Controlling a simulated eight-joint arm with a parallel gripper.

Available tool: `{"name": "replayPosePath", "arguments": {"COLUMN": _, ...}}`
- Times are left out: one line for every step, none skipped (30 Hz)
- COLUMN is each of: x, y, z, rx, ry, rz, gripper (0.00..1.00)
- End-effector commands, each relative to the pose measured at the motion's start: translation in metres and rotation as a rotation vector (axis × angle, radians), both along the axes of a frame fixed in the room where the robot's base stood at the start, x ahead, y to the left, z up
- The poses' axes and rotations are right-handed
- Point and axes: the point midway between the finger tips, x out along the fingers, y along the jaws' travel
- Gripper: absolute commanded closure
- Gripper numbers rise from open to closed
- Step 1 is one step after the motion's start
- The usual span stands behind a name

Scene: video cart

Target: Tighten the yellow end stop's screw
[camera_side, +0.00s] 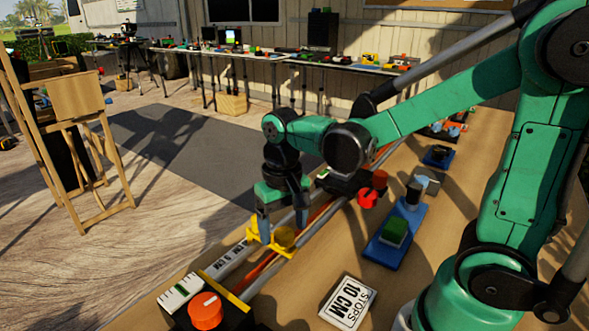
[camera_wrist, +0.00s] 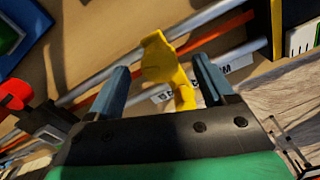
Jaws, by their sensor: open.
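The yellow end stop (camera_side: 256,237) sits on the twin silver rails, with its round yellow screw knob (camera_side: 284,237) on the near side. In the wrist view the yellow knob (camera_wrist: 158,62) shows between my fingertips, with the stop's body (camera_wrist: 184,92) below it. My gripper (camera_side: 283,224) points down over the stop, its two fingers apart on either side of the knob. In the wrist view my gripper (camera_wrist: 162,68) is open, with visible space beside the knob. I cannot tell whether either finger touches it.
A black carriage with red knobs (camera_side: 367,198) stands farther along the rails. A black end block with an orange knob (camera_side: 206,310) is at the near end.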

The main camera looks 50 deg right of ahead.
Motion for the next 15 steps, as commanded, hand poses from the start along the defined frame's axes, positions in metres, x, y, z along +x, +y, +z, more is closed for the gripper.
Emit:
{"name": "replayPosePath", "arguments": {"x": 0.0, "y": 0.0, "z": 0.006, "rx": 0.0, "ry": 0.0, "rz": 0.0, "gripper": 0.25}}
{"name": "replayPosePath", "arguments": {"x": 0.0, "y": 0.0, "z": 0.01, "rx": 0.0, "ry": 0.0, "rz": 0.0, "gripper": 0.25}}
{"name": "replayPosePath", "arguments": {"x": -0.001, "y": 0.0, "z": 0.015, "rx": 0.0, "ry": 0.0, "rz": 0.0, "gripper": 0.25}}
{"name": "replayPosePath", "arguments": {"x": -0.001, "y": 0.0, "z": 0.019, "rx": 0.0, "ry": 0.0, "rz": 0.0, "gripper": 0.25}}
{"name": "replayPosePath", "arguments": {"x": -0.001, "y": 0.0, "z": 0.023, "rx": 0.0, "ry": 0.0, "rz": 0.0, "gripper": 0.25}}
{"name": "replayPosePath", "arguments": {"x": 0.0, "y": 0.0, "z": 0.028, "rx": 0.0, "ry": 0.0, "rz": 0.0, "gripper": 0.25}}
{"name": "replayPosePath", "arguments": {"x": 0.0, "y": 0.0, "z": 0.031, "rx": 0.0, "ry": 0.0, "rz": 0.0, "gripper": 0.25}}
{"name": "replayPosePath", "arguments": {"x": 0.0, "y": 0.0, "z": 0.034, "rx": 0.0, "ry": 0.0, "rz": 0.0, "gripper": 0.25}}
{"name": "replayPosePath", "arguments": {"x": 0.0, "y": 0.0, "z": 0.037, "rx": 0.0, "ry": 0.0, "rz": 0.0, "gripper": 0.25}}
{"name": "replayPosePath", "arguments": {"x": 0.0, "y": 0.0, "z": 0.04, "rx": 0.0, "ry": 0.0, "rz": 0.0, "gripper": 0.25}}
{"name": "replayPosePath", "arguments": {"x": 0.0, "y": 0.0, "z": 0.041, "rx": 0.0, "ry": 0.0, "rz": 0.0, "gripper": 0.25}}
{"name": "replayPosePath", "arguments": {"x": 0.0, "y": 0.0, "z": 0.043, "rx": 0.0, "ry": 0.0, "rz": 0.0, "gripper": 0.25}}
{"name": "replayPosePath", "arguments": {"x": 0.0, "y": 0.0, "z": 0.044, "rx": 0.0, "ry": 0.0, "rz": 0.0, "gripper": 0.25}}
{"name": "replayPosePath", "arguments": {"x": -0.001, "y": 0.0, "z": 0.045, "rx": 0.0, "ry": 0.0, "rz": 0.0, "gripper": 0.25}}
{"name": "replayPosePath", "arguments": {"x": -0.001, "y": 0.0, "z": 0.046, "rx": 0.0, "ry": 0.0, "rz": 0.0, "gripper": 0.25}}
